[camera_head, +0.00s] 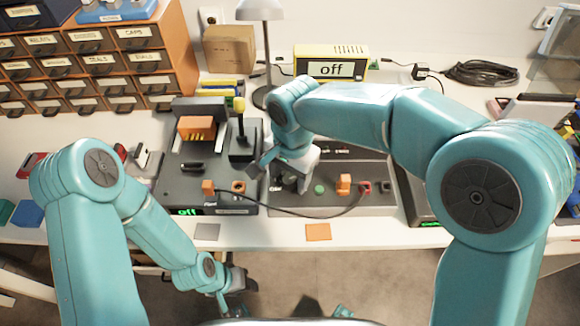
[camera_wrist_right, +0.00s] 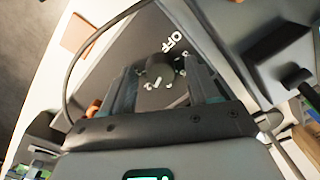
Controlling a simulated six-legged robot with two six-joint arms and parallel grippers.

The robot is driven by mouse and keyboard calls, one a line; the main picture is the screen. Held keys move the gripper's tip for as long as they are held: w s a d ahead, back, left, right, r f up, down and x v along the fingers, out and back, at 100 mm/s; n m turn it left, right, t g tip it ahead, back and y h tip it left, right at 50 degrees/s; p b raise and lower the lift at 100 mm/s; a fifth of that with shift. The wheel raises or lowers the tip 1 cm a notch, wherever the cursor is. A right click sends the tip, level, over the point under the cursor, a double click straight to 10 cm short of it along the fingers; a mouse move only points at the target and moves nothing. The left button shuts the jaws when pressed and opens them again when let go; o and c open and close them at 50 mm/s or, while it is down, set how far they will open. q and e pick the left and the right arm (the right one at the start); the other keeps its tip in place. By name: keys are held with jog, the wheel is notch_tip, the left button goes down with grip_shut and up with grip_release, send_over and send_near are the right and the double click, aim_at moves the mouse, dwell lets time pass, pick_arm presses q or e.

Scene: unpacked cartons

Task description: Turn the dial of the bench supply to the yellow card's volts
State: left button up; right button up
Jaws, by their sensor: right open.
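My right gripper (camera_head: 290,172) is over a low dark panel unit (camera_head: 330,208) at the middle of the bench. In the right wrist view, a dark round dial (camera_wrist_right: 160,68) with pale marks around it sits between the open fingers (camera_wrist_right: 162,82). The word OFF is printed beside it. I cannot tell whether the fingers touch the dial. In the head view the gripper hides it. A yellow box (camera_head: 361,70) at the back shows "off". An orange-tan card (camera_head: 317,232) lies at the front edge; its writing is unreadable. My left gripper (camera_head: 236,284) hangs in front of the bench, its jaws unclear.
Left of the panel stands a dark station (camera_head: 170,185) with a green "off" display. A black cable (camera_head: 290,216) loops across the front of both units. A lamp (camera_head: 267,60) stands behind. Drawers (camera_head: 120,62) fill the back left. A grey card (camera_head: 207,231) lies near the front edge.

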aim_at(293, 182)
notch_tip(293, 182, up, 16)
jog(key=p, duration=0.3)
jog(key=shift+s+d+r, duration=0.15)
jog(key=shift+s+d, duration=0.1)
jog(key=shift+d, duration=0.1)
jog(key=shift+s, duration=0.15)
